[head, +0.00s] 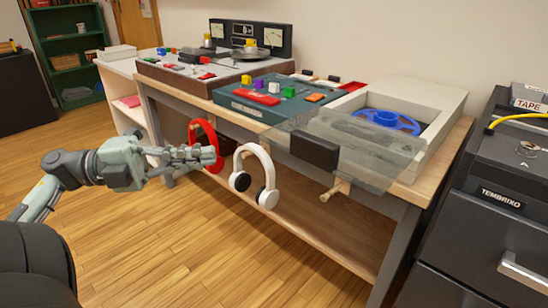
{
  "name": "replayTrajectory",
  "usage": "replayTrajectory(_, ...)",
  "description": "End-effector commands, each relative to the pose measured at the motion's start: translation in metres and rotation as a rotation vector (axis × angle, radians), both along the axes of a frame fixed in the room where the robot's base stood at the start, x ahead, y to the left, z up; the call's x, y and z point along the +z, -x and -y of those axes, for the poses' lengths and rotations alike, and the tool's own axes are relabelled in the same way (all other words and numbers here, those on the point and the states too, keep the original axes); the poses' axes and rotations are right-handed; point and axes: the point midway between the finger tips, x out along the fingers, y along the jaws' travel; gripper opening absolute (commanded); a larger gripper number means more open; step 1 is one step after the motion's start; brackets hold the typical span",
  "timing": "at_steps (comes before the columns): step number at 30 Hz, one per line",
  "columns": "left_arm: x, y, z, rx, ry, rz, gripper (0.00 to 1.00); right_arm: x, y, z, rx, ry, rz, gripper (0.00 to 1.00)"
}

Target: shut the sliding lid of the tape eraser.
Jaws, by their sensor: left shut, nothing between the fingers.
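The tape eraser (455,100) is a pale grey box at the right end of the bench. Its open recess holds a blue reel (387,121). The see-through sliding lid (372,155) is drawn out towards the front left and juts past the bench's front edge. The lid's black handle block (314,150) is on its left part. My left gripper (210,155) is shut and empty, in front of the bench, left of the handle and apart from it. It overlaps the red headphones in the picture; I cannot tell if it touches them. My right gripper is out of view.
A wooden peg (335,191) sticks out below the lid. Coloured knobs and consoles (270,110) fill the bench. A black cabinet (470,225) stands at right.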

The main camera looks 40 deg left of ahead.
Motion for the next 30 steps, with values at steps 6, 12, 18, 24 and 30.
replayTrajectory(6,-0.005,0.009,0.011,-0.063,-0.064,-0.022,0.00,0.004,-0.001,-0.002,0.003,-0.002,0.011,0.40)
replayTrajectory(12,-0.004,-0.012,0.037,-0.066,-0.064,-0.019,0.00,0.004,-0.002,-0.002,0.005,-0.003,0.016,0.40)
replayTrajectory(18,-0.004,-0.041,0.070,-0.066,-0.063,-0.018,0.00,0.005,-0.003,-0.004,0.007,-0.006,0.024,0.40)
replayTrajectory(24,-0.004,-0.071,0.084,-0.063,-0.063,-0.018,0.00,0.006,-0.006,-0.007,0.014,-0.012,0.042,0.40)
replayTrajectory(30,-0.004,-0.089,0.085,-0.061,-0.060,-0.018,0.00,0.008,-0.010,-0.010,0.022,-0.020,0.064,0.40)
